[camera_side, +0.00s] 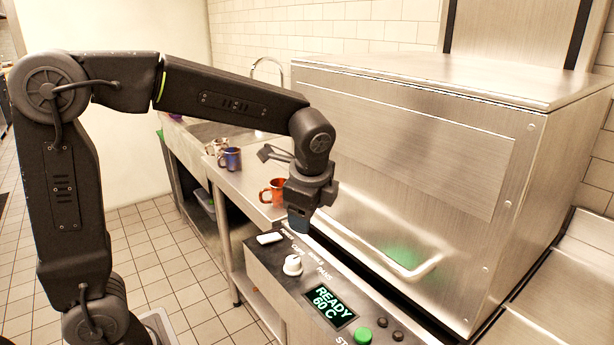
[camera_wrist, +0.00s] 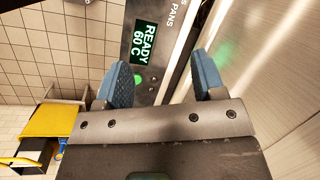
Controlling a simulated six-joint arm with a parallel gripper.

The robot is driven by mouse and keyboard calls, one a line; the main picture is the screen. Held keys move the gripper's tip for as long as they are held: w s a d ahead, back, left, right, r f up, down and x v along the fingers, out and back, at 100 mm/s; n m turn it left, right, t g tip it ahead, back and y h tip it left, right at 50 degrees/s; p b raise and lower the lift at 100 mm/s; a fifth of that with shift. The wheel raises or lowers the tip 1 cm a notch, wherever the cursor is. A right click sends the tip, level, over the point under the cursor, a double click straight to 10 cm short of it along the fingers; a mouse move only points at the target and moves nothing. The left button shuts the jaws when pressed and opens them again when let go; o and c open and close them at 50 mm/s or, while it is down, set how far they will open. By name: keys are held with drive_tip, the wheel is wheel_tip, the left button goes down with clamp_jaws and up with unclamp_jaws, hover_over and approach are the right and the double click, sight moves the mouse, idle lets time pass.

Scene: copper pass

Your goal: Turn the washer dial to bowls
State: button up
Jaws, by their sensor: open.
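The washer dial (camera_side: 292,265) is a white knob on the dark control panel (camera_side: 263,257) along the washer's front edge. Small white labels stand around it; PANS is legible in part, but I cannot tell which label the knob points at. My gripper (camera_side: 299,222) hangs above the panel's far end, beyond and above the dial, with its blue fingertips apart from it. In the wrist view my gripper (camera_wrist: 162,75) is open, with nothing between the blue fingers. The dial does not show in the wrist view.
The panel has a display (camera_side: 330,305) reading READY 60 C, a green button (camera_side: 362,336) and dark knobs. The steel washer (camera_side: 400,150) with its bar handle (camera_side: 425,268) rises behind. An orange mug (camera_side: 272,192) and a blue mug (camera_side: 230,158) stand on the counter.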

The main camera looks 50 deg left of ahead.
drive_tip(key=s+d+r+n+t+h, duration=0.2)
drive_tip(key=s+d+r+n+h, duration=0.1)
drive_tip(key=r+n, duration=0.6)
drive_tip(key=shift+s+d+r+n, duration=0.3)
drive_tip(key=shift+d+n, duration=0.4)
drive_tip(key=shift+n, duration=0.9)
drive_tip(key=s+a+f+t, duration=0.2)
drive_tip(key=s+f, duration=0.5)
drive_tip(key=s, duration=0.6)
drive_tip(key=shift+a+f, duration=0.35)
drive_tip(key=shift+a, duration=0.05)
